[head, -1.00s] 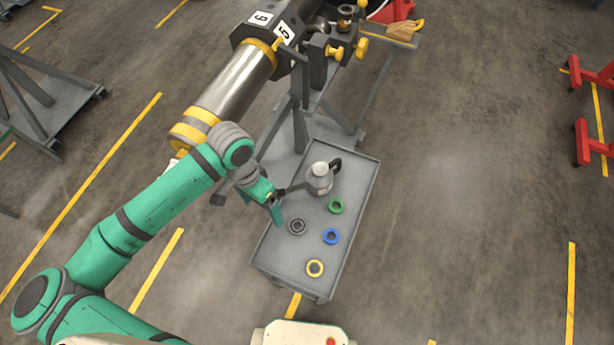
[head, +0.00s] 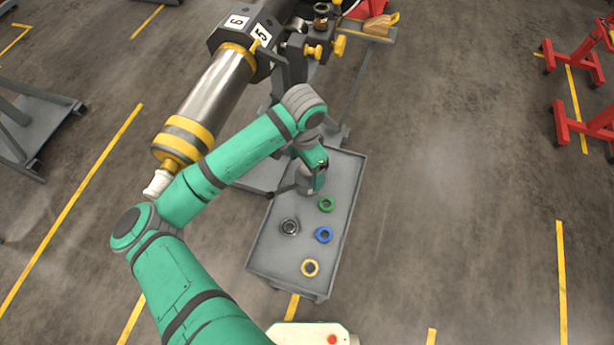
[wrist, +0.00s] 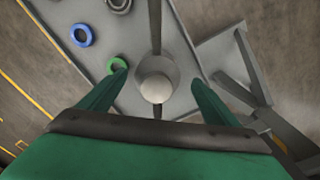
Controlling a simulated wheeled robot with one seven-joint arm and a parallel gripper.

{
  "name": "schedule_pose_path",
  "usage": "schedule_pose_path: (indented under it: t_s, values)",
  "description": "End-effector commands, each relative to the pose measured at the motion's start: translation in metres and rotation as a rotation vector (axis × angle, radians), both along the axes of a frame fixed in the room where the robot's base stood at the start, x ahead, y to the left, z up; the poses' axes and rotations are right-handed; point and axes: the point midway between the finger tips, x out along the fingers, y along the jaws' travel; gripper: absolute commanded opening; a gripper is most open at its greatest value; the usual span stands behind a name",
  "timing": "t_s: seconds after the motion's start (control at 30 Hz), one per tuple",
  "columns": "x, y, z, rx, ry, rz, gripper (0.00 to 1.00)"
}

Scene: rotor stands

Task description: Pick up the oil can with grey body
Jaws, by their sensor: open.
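The grey oil can (head: 303,182) stands on the grey tray table (head: 278,262), mostly hidden behind my gripper in the head view. In the wrist view the oil can (wrist: 156,88) shows from above, with its pale cap in the middle and its thin dark spout pointing to the top of the picture. My gripper (head: 316,186) is over the can. In the wrist view my open gripper (wrist: 157,76) has one green finger on each side of the can, with gaps between. I cannot tell the fingertips' height against the can.
Open floor lies to the right.

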Motion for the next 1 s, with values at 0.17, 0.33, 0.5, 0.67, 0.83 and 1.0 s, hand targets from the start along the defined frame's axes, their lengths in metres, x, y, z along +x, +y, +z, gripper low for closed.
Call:
schedule_pose_path:
  t_s: [0.17,0.33,0.5,0.67,0.83,1.0]
  values:
    - [-0.001,0.000,-0.012,-0.001,0.001,0.001,0.83]
    - [-0.002,0.000,-0.022,0.000,0.002,0.001,0.83]
    - [-0.005,-0.002,-0.046,-0.001,0.003,0.002,0.83]
    - [-0.004,-0.002,-0.063,-0.001,0.002,0.001,0.83]
    - [-0.004,-0.002,-0.064,0.000,0.000,0.000,0.83]
    - [-0.004,-0.002,-0.064,0.000,0.000,0.001,0.55]
